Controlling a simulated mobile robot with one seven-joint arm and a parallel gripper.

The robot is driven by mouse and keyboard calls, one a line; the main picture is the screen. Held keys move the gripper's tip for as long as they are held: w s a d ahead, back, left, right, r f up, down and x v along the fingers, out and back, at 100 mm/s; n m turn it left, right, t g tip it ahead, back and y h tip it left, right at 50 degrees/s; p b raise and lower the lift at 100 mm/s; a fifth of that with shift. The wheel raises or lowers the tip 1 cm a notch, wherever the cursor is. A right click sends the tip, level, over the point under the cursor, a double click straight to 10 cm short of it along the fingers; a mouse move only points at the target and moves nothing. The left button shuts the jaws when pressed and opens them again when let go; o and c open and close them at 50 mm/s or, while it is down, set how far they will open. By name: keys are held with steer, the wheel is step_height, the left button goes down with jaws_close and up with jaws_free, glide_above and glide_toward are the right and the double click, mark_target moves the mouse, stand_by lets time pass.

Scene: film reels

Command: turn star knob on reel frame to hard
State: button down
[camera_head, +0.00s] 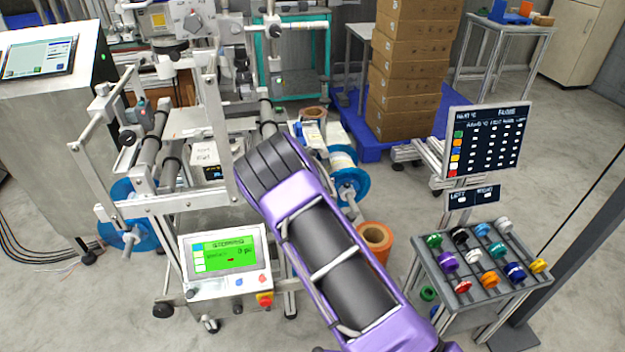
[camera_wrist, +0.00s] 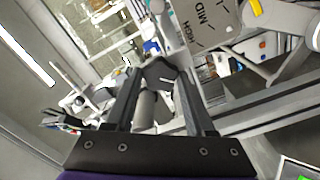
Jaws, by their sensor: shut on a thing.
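In the wrist view, the two grey fingers of my gripper (camera_wrist: 163,76) come together at a dark, angular piece, apparently the star knob (camera_wrist: 161,68). It is mostly hidden by the fingers, so its pointing direction cannot be read. Just right of the fingertips is a pale dial plate (camera_wrist: 207,22) marked MID and HIGH with tick lines; no "hard" mark is legible. In the head view, the reel frame (camera_head: 150,205) stands left of centre. My purple and black arm reaches to its right upright and hides my gripper and the held piece.
A control box with a green screen (camera_head: 230,252) sits at the frame's front. Blue reels (camera_head: 350,186) and an orange roll (camera_head: 375,240) are right of the frame. A rack of coloured spools (camera_head: 487,260) stands at the right. Stacked cartons (camera_head: 412,70) are behind.

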steer(key=shift+m, duration=4.6)
steer(key=shift+c, duration=1.2)
jaws_free()
steer(key=shift+s, duration=0.15)
steer(key=v, duration=1.7)
steer(key=shift+p, duration=0.35)
steer(key=shift+d+r, duration=0.1)
steer(key=shift+r, duration=0.05)
